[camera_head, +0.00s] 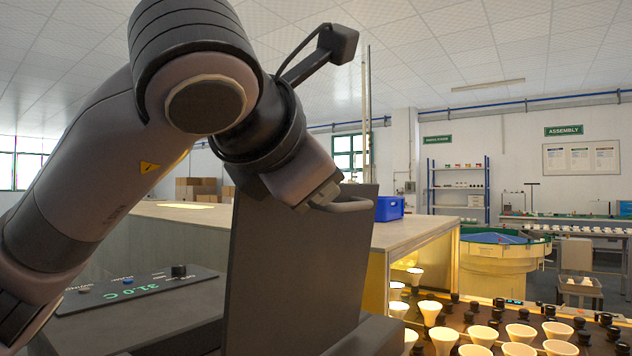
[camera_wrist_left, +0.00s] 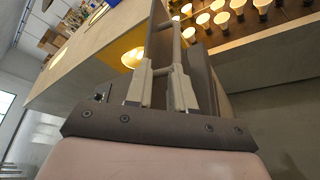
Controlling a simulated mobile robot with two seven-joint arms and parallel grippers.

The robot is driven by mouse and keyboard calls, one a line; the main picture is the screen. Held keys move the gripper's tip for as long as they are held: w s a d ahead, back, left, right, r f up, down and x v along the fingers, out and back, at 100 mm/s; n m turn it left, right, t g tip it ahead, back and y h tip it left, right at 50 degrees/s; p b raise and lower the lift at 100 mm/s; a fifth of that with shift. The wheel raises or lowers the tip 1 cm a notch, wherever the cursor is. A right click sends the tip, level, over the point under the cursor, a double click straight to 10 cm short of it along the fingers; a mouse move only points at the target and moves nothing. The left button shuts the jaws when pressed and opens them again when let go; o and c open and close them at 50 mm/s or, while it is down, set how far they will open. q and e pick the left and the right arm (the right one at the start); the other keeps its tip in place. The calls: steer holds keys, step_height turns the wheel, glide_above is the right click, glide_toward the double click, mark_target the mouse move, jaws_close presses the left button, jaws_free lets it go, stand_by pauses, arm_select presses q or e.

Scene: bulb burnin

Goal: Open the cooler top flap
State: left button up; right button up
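The cooler top flap (camera_head: 297,275) is a dark grey panel standing steeply upright in the head view. It also shows as a dark strip in the wrist view (camera_wrist_left: 160,48). My left gripper (camera_head: 322,192) is right at that edge, beside the handle. My right gripper is not in view.
A dark control panel (camera_head: 137,289) with a knob and a green 31.0 °C readout lies left of the flap. A table (camera_head: 400,232) with a blue crate (camera_head: 389,208) stands behind. Several white bulbs (camera_head: 480,336) and dark sockets fill a rack at lower right.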

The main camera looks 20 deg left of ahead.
arm_select(q)
steer(key=b+v, duration=0.1)
steer(key=v, duration=0.6)
steer(key=shift+s, duration=0.3)
steer(key=shift+r, duration=0.15)
